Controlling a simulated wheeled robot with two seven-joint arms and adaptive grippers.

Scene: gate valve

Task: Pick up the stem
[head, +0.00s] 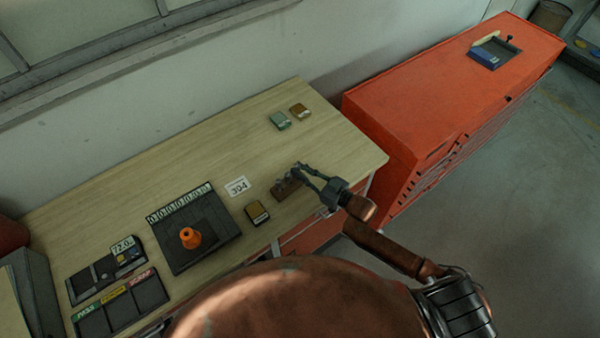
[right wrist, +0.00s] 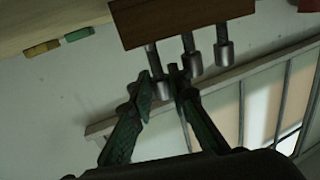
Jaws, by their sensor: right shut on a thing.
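A brown wooden block (head: 287,189) near the front right of the workbench holds several small metal stems. In the right wrist view the block (right wrist: 180,20) is at the top, with stems sticking out of it. My right gripper (head: 300,172) is at the block. In the right wrist view its green fingers (right wrist: 162,86) are shut on one stem (right wrist: 162,89), gripping near its thicker grey end. That stem's thin shaft still runs to the block. An orange valve part (head: 190,238) stands on a dark tray (head: 220,240). My left gripper is not in view.
A number card (head: 237,187) and a small dark box (head: 257,213) lie left of the block. Two small boxes, green (head: 280,121) and brown (head: 300,111), lie farther back. Sorting trays (head: 122,300) are at the left. A red cabinet (head: 430,100) adjoins the bench at right.

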